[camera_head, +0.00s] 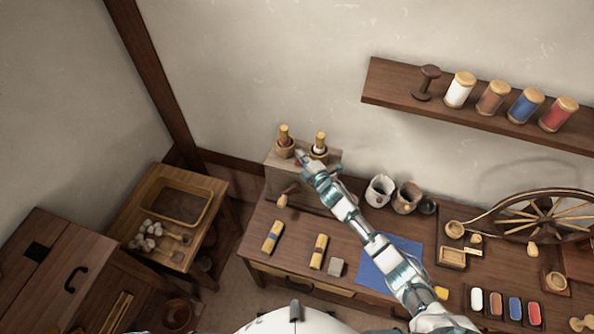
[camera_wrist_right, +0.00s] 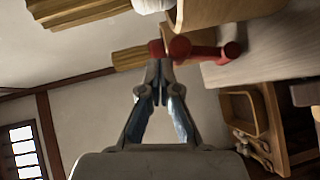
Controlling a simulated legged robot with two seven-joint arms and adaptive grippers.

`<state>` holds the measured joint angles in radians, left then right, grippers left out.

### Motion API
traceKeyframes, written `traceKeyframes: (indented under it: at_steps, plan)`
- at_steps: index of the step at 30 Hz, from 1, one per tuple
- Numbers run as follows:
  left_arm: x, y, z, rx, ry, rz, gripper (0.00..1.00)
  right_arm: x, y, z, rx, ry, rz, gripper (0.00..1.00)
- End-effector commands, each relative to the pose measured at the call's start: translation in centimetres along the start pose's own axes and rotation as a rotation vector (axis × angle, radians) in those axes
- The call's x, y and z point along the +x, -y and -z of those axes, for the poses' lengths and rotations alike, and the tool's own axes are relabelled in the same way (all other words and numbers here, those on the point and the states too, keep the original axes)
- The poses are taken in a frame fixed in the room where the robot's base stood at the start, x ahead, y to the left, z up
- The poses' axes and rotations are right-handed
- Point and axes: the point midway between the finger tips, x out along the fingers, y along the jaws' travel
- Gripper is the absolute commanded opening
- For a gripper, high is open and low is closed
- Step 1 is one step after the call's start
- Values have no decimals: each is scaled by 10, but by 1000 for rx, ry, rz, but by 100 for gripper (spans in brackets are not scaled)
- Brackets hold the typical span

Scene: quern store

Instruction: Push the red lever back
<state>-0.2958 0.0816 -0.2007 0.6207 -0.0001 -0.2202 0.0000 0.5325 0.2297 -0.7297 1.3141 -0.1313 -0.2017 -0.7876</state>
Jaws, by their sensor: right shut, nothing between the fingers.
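The red lever (camera_wrist_right: 205,50) shows in the right wrist view as a red bar with round ends, beside a wooden cup (camera_wrist_right: 225,10). My right gripper (camera_wrist_right: 160,68) is shut and empty. Its fingertips are right at the left end of the red part; I cannot tell whether they touch it. In the head view the right gripper (camera_head: 301,156) is at the grey box (camera_head: 283,180) at the back of the bench, and the arm hides most of the lever. Two wooden handles, one with a red collar (camera_head: 284,134) and one with a white collar (camera_head: 320,139), stand in cups there.
Two dark-mouthed jars (camera_head: 380,191) stand right of the gripper. A blue cloth (camera_head: 375,268) lies under my forearm. A spoked wheel (camera_head: 535,218) is at the right. A shelf (camera_head: 470,112) with several spools hangs above. The bench front left holds yellow blocks (camera_head: 271,237).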

Motion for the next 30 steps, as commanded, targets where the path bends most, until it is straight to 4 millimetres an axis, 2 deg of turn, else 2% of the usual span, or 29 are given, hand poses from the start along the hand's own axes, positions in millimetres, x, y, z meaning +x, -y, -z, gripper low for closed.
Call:
traceKeyframes:
  at_steps: [9,30]
  plan:
    - [2,1,-2,-1,2,1,65,12,-4,-13,0,0,0,0]
    - [4,-3,-4,-2,5,-4,65,17,-6,-18,0,0,0,0]
